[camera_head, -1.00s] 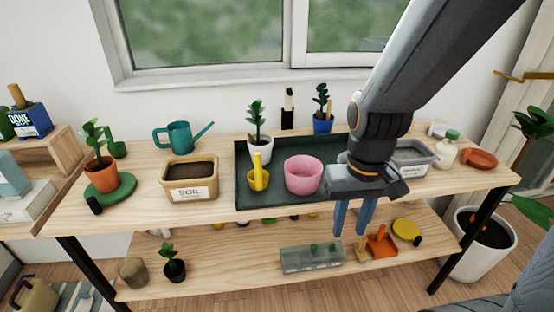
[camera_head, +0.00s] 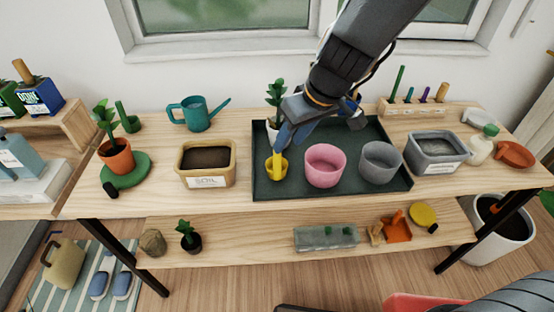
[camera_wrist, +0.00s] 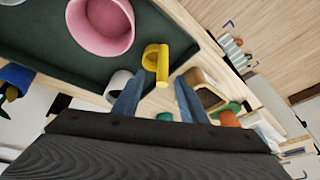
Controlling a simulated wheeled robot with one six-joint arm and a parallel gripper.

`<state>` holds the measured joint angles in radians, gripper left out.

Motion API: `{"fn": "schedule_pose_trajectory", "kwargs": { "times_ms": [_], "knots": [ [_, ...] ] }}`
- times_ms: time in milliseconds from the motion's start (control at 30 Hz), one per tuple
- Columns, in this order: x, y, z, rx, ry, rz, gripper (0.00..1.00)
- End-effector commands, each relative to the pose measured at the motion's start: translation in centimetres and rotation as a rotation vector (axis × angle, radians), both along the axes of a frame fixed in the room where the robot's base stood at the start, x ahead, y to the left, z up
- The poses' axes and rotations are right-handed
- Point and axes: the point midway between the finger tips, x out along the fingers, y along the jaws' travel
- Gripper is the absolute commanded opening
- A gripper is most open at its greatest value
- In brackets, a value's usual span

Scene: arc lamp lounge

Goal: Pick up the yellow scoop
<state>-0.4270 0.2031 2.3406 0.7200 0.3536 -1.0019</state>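The yellow scoop (camera_head: 277,169) stands upright at the left front of the dark green tray (camera_head: 285,190), its handle pointing up. My gripper (camera_head: 283,142) is right over it, fingers pointing down, and partly hides the handle in the head view. In the wrist view the scoop (camera_wrist: 163,66) shows just beyond and between the tips of the two blue fingers (camera_wrist: 158,84), which are spread apart. A gap shows between the fingers, and I cannot tell whether either one touches the scoop.
A pink pot (camera_head: 325,177) and a grey pot (camera_head: 380,170) stand to the right on the tray. A white pot with a plant (camera_head: 273,127) is close behind the gripper. The soil bin (camera_head: 206,182) stands left of the tray. Bare wood lies along the front edge.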

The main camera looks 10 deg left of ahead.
Motion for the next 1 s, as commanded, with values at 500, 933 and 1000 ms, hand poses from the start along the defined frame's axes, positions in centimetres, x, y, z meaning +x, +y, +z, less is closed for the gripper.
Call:
{"fn": "schedule_pose_trajectory", "kwargs": {
  "times_ms": [500,933,1000],
  "knots": [
    [1.1,2.5,-4.2,0.002,-0.007,0.016,0.39],
    [1.7,3.7,-6.8,0.002,-0.011,0.017,0.39],
    [1.7,3.6,-6.8,0.003,-0.010,0.018,0.39]
  ]
}}
